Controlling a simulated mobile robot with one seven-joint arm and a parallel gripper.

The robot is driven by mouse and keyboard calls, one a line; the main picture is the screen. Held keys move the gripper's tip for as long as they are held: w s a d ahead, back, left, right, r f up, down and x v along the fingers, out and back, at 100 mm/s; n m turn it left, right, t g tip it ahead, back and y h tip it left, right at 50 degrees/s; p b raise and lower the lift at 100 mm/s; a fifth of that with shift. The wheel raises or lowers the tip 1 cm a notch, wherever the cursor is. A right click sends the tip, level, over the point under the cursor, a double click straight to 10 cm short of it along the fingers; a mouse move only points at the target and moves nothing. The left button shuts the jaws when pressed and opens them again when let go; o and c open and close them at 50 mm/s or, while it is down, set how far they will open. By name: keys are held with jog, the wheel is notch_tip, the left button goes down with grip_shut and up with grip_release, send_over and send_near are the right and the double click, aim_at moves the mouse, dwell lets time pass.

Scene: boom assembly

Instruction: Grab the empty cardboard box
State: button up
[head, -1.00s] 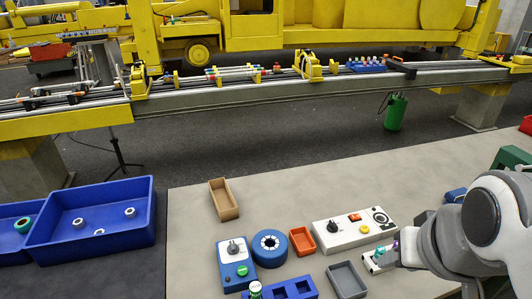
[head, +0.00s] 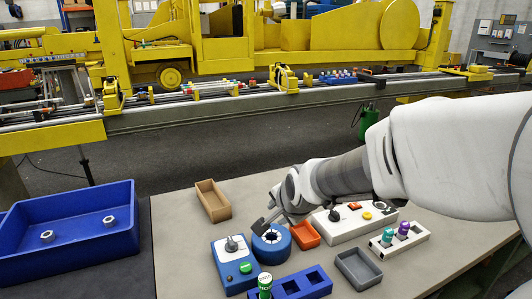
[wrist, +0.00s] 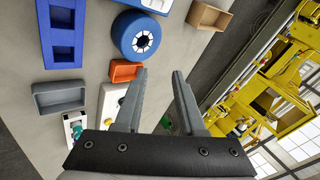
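The empty cardboard box (head: 213,201) is a small open tan tray on the table, left of my arm in the head view. It also shows at the top of the wrist view (wrist: 209,17), beyond my fingers. My gripper (head: 262,224) is above the table near the blue round part, to the right of the box and apart from it. In the wrist view my gripper (wrist: 160,88) has its two fingers spread with nothing between them.
A blue round part (head: 271,244), an orange tray (head: 304,234), a blue control box (head: 235,262), a white control box (head: 350,226) and a grey tray (head: 358,268) crowd the table. A large blue bin (head: 70,249) stands left. The table around the cardboard box is mostly clear.

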jog(key=w+a+f+m+t+y, duration=0.1)
jog(key=w+a+f+m+y, duration=0.2)
jog(key=w+a+f+m, duration=0.6)
jog(key=m+t+y, duration=0.2)
jog(key=m, duration=0.9)
send_near(205, 201)
jog(key=shift+t, duration=0.3)
jog(key=x, duration=0.2)
jog(key=f+x, duration=0.1)
jog(key=x, duration=0.1)
jog(key=shift+w+a+f, duration=0.1)
jog(key=shift+w, duration=0.05)
jog(key=shift+r+x, duration=0.1)
jog(key=shift+x, duration=1.35)
jog(key=shift+r+x, duration=0.15)
jog(key=shift+x, duration=1.35)
grip_shut()
